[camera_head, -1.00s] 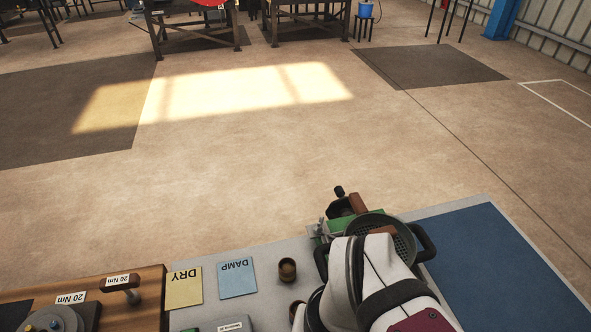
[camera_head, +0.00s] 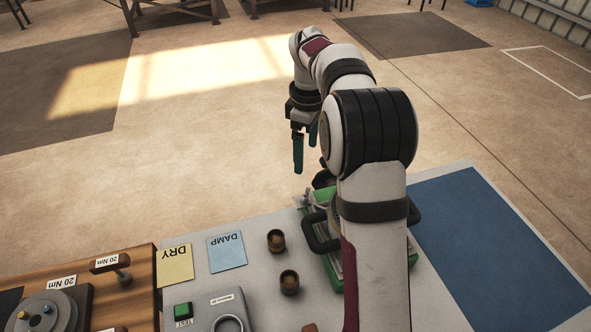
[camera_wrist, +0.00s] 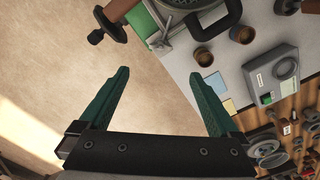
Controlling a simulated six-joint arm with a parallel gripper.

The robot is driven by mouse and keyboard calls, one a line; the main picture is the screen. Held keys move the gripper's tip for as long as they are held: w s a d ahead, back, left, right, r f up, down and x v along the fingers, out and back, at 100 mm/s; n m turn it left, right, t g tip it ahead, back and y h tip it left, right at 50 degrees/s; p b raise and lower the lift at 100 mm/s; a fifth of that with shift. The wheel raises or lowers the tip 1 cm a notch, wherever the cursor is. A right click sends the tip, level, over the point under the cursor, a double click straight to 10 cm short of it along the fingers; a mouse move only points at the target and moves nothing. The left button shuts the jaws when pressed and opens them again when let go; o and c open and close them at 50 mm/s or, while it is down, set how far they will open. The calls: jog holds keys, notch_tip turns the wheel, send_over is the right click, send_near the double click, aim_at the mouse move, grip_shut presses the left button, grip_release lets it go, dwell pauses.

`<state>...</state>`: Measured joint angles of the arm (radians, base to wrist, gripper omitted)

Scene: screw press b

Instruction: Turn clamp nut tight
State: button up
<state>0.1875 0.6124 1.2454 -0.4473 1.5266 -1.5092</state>
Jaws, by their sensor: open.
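The screw press stands at the table's far edge. Its green base (camera_head: 335,262) is partly hidden behind my arm in the head view. In the wrist view its green part (camera_wrist: 141,20) shows at the top, with a brown handle (camera_wrist: 120,8) and dark knob (camera_wrist: 95,37). A small silver winged piece (camera_wrist: 159,42), perhaps the clamp nut, sits at the press's corner; it also shows in the head view (camera_head: 305,201). My gripper (camera_head: 306,152) is open and empty, pointing down beyond the table edge. In the wrist view the silver piece lies ahead of the gap between the fingers (camera_wrist: 165,76).
Two brown cups (camera_head: 276,240) (camera_head: 289,281) stand left of the press. A yellow DRY card (camera_head: 175,265), a blue DAMP card (camera_head: 227,251) and a grey tester (camera_head: 222,308) lie farther left. A blue mat (camera_head: 490,250) covers the right side. Floor beyond the edge is clear.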

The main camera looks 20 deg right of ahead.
aim_at(306, 191)
notch_tip(306, 191, down, 14)
jog(key=shift+r, duration=0.1)
jog(key=c, duration=1.4)
jog(key=shift+o, duration=0.2)
jog(key=shift+m, duration=0.3)
jog(key=m, duration=0.4)
jog(key=shift+m, duration=0.3)
jog(key=m, duration=0.4)
jog(key=shift+m, duration=0.3)
jog(key=m, duration=0.5)
jog(key=shift+d, duration=0.1)
jog(key=m, duration=0.5)
jog(key=shift+d, duration=0.1)
